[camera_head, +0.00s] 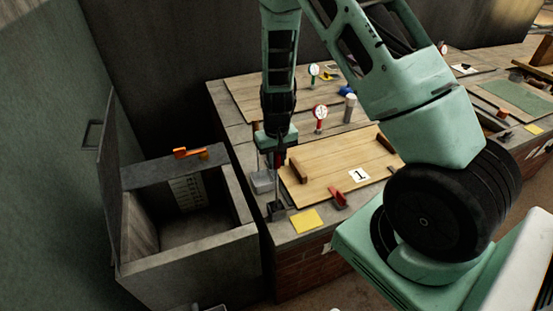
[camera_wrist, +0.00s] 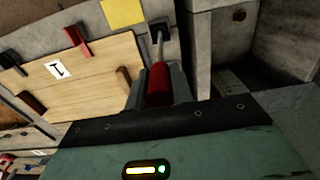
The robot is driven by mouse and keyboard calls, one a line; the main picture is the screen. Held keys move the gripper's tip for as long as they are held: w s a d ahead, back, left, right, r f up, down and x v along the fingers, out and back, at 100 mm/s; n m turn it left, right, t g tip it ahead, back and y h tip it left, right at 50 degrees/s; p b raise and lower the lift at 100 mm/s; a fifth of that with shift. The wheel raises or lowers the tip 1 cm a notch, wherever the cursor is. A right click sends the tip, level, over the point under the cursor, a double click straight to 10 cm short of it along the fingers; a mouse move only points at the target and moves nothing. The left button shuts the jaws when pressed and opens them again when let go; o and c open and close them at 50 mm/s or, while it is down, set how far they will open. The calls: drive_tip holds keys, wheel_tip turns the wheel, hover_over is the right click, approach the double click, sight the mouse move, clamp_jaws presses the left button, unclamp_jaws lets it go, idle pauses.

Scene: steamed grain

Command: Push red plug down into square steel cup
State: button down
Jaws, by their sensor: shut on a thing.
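My gripper (camera_head: 279,160) points down over the left front corner of the worktop. It is shut on a red handle-like piece (camera_wrist: 159,84), which sits between the two fingers in the wrist view. A thin steel rod runs from the red piece to a small dark square holder (camera_head: 277,211). The holder also shows in the wrist view (camera_wrist: 160,32). The rod's lower end meets the holder; I cannot tell how deep it sits. A small grey square metal box (camera_head: 263,182) stands just behind the holder. I cannot tell for sure which of these is the square steel cup.
A wooden board (camera_head: 340,162) marked 1 lies right of the gripper with wooden blocks on it. A red-handled piece (camera_head: 338,200) and a yellow sheet (camera_head: 306,221) lie at the front. An open grey bin (camera_head: 185,255) stands left, with an orange object (camera_head: 193,153) on its rim.

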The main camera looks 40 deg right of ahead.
drive_tip(key=c, duration=1.1)
unclamp_jaws()
wheel_tip(320, 180, up, 17)
drive_tip(key=shift+r+b, duration=0.15)
drive_tip(key=shift+b, duration=0.8)
drive_tip(key=s+a+r+n+y, duration=0.1)
drive_tip(key=s+a+n, duration=0.3)
drive_tip(key=a, duration=0.5)
drive_tip(key=s+a+r+n, duration=0.2)
drive_tip(key=s+a, duration=0.5)
drive_tip(key=a, duration=0.2)
drive_tip(key=s+a+n, duration=0.1)
drive_tip(key=s+a, duration=0.1)
drive_tip(key=s, duration=0.2)
drive_tip(key=s+a+n, duration=0.2)
drive_tip(key=s, duration=0.3)
drive_tip(key=s+a+n, duration=0.2)
drive_tip(key=s, duration=0.2)
drive_tip(key=shift+s+a, duration=0.15)
drive_tip(key=shift+a, duration=0.1)
